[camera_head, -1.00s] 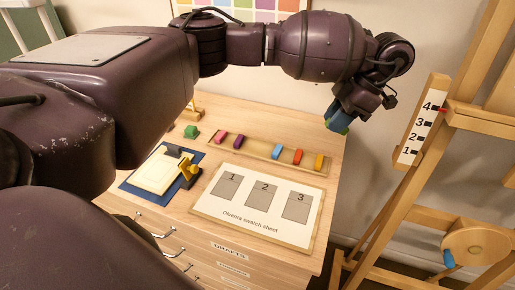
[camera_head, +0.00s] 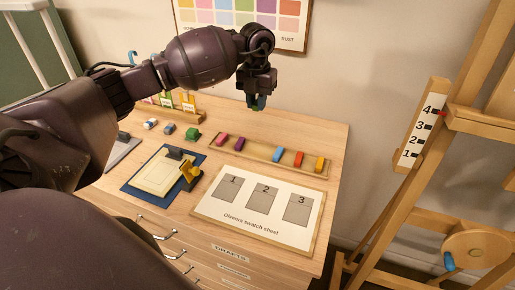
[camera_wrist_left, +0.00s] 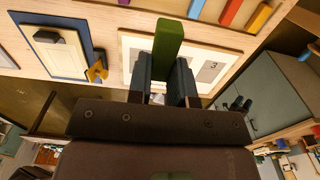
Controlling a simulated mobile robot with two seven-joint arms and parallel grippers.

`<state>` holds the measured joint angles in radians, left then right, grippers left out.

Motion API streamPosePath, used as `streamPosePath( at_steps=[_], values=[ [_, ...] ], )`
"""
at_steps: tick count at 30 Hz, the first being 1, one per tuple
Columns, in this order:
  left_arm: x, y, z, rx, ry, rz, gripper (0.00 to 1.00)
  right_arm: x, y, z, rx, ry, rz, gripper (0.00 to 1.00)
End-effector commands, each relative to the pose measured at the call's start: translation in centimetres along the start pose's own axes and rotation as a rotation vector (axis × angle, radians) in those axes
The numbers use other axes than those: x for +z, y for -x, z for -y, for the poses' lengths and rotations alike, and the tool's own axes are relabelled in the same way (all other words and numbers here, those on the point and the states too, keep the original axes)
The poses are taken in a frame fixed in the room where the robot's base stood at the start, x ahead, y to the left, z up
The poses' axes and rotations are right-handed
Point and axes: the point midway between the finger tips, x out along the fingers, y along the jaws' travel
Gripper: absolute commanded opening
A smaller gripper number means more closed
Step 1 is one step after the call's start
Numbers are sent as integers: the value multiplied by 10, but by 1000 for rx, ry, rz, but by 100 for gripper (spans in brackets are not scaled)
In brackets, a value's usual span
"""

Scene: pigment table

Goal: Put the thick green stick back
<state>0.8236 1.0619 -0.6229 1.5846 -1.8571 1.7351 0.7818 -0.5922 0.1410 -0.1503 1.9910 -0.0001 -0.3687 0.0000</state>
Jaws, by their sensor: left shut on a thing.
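My left gripper (camera_head: 257,100) is shut on the thick green stick, held in the air above the back of the table. In the wrist view the green stick (camera_wrist_left: 168,42) juts out between the two fingers. In the head view only a little green shows at the fingertips. The long wooden tray (camera_head: 258,151) lies below and holds a pink stick (camera_head: 221,139), a purple stick (camera_head: 239,144), a blue stick (camera_head: 278,154), a red stick (camera_head: 299,159) and a yellow stick (camera_head: 320,164). A wider gap lies between the purple and blue sticks. My right gripper is not in view.
The swatch sheet (camera_head: 257,228) lies in front of the tray. A wooden easel (camera_head: 415,180) stands at the right.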

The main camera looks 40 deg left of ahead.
Motion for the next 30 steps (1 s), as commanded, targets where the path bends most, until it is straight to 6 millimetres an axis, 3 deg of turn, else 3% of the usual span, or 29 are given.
streamPosePath(
  at_steps=[9, 15, 25, 30],
  values=[
    [-1, -72, 1, -1, -2, -5, 0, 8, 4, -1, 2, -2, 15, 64],
    [-1, -109, 1, -2, -3, -4, 0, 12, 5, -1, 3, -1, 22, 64],
    [0, -131, 1, -1, -2, -3, 0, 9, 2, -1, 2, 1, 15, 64],
    [0, -154, 1, -1, -3, -4, 0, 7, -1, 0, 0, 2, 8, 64]
  ],
)
